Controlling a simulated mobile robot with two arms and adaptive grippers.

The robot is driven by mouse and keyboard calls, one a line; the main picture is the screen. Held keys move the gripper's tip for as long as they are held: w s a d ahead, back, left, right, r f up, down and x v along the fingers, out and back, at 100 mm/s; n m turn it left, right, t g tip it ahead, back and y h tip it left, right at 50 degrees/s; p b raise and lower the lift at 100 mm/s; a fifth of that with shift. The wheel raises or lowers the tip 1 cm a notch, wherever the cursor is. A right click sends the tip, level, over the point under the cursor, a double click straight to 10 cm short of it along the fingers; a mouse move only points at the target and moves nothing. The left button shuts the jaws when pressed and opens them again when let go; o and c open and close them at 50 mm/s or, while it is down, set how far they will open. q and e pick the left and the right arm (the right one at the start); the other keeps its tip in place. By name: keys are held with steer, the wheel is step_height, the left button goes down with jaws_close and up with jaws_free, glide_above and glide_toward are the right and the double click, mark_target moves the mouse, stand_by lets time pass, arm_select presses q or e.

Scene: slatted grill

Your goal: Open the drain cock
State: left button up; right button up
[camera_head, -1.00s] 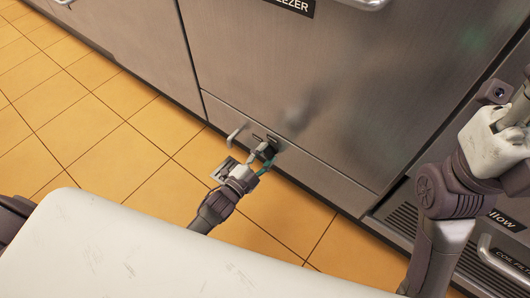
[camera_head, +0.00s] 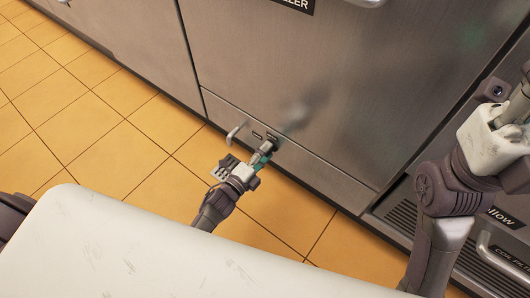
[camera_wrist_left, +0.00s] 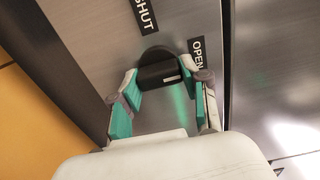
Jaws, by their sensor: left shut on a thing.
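The drain cock (camera_wrist_left: 158,74) is a dark, rounded handle on the steel panel in the left wrist view. A SHUT label (camera_wrist_left: 146,14) is above it and an OPEN label (camera_wrist_left: 198,58) is on its right. My left gripper (camera_wrist_left: 161,82) has its green-padded fingers on both sides of the handle and is shut on it. In the head view my left gripper (camera_head: 264,152) is at the lower steel panel and hides most of the cock.
The orange tiled floor (camera_head: 110,140) is clear at left. A vented unit with a handle (camera_head: 500,258) is at the lower right.

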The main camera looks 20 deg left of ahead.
stand_by(0.4)
arm_select(q)
steer(key=o, duration=0.8)
steer(key=shift+c, duration=0.2)
steer(key=o, duration=0.4)
steer(key=v, duration=1.2)
steer(key=shift+s, duration=0.1)
